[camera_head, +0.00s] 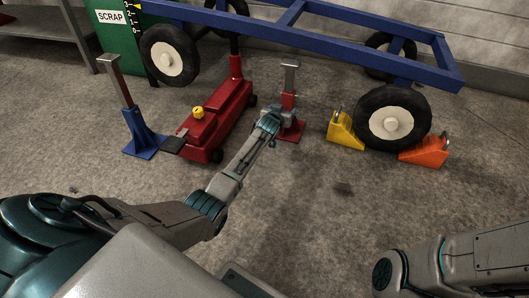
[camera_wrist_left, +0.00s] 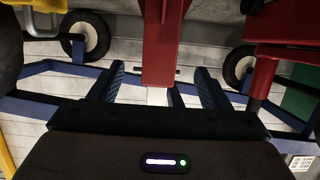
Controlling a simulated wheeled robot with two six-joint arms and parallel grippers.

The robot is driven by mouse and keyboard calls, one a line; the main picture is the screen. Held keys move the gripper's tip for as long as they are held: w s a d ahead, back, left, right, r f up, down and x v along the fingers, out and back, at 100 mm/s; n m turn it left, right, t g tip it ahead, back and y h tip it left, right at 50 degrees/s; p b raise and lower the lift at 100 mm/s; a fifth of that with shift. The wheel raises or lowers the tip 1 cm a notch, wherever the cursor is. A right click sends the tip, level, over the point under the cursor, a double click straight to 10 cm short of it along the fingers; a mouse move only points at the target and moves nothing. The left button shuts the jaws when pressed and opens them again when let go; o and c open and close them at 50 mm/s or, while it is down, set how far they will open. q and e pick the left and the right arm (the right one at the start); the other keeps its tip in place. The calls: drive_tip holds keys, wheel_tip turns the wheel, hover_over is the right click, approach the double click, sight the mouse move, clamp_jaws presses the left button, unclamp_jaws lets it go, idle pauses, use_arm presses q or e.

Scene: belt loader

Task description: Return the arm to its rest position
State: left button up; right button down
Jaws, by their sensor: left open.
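My left arm reaches forward from the lower left in the head view. Its gripper (camera_head: 272,121) is beside the red jack stand (camera_head: 289,104), at its left. In the left wrist view the open fingers (camera_wrist_left: 160,70) stand on either side of the red jack stand (camera_wrist_left: 165,40), with a gap on both sides. I cannot tell how deep the stand sits between them. The stand is upright on the floor. My right arm shows at the lower right of the head view, but its gripper is out of view.
A red floor jack (camera_head: 215,119) lies left of my left gripper. A blue jack stand (camera_head: 141,132) stands farther left. A blue wheeled frame (camera_head: 330,43) crosses the back. Yellow (camera_head: 345,132) and orange (camera_head: 425,151) chocks flank its near wheel (camera_head: 391,121). The floor in front is clear.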

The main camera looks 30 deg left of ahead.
use_arm(q)
drive_tip(key=shift+p+v, duration=0.45)
drive_tip(key=shift+v, duration=0.7)
